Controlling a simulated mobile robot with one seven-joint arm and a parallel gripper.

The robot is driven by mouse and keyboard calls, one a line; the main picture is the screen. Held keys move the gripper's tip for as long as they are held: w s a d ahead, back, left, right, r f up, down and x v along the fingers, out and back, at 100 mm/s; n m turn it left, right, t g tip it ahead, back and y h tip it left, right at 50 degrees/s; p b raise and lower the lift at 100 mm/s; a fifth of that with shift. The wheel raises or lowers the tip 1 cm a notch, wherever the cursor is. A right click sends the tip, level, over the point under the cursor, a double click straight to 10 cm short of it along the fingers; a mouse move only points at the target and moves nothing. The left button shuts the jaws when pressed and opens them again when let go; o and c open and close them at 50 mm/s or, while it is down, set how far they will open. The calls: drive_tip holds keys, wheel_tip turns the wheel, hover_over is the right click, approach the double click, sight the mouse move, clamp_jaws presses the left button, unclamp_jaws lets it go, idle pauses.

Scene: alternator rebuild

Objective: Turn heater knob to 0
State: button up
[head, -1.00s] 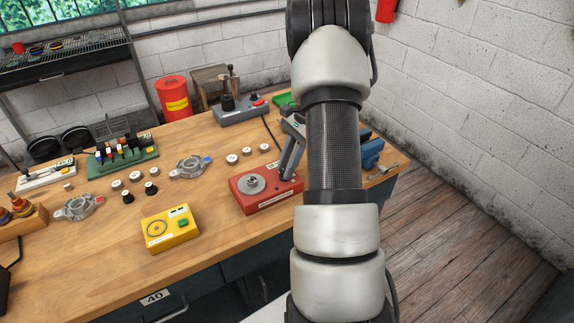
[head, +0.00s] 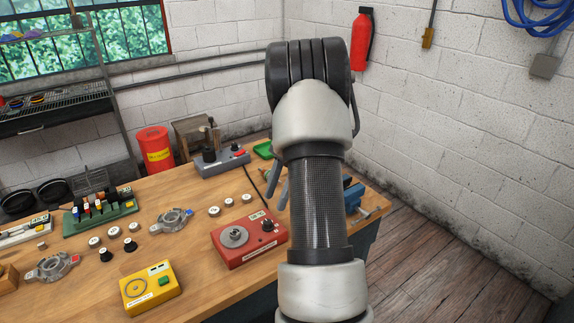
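A red box (head: 248,243) with a round metal disc (head: 234,237) on top sits on the workbench near its right part. A dark knob (head: 267,226) stands on the box's right side, and I take it for the heater knob. The label is too small to read, and I cannot make out the knob's setting. My gripper (head: 279,190) shows only as grey finger parts left of my arm, above and behind the knob in the picture. It appears apart from the knob. My arm hides the rest of it, so its opening is unclear.
A yellow tester (head: 151,289) sits at front left of the red box. A grey device (head: 221,163) with a red switch stands behind, beside a red drum (head: 155,148). Metal housings and several small parts lie left. A blue vise (head: 353,194) is right of my arm.

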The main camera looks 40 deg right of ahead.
drive_tip(key=v, duration=1)
drive_tip(key=shift+p, duration=0.3)
drive_tip(key=shift+r, duration=0.1)
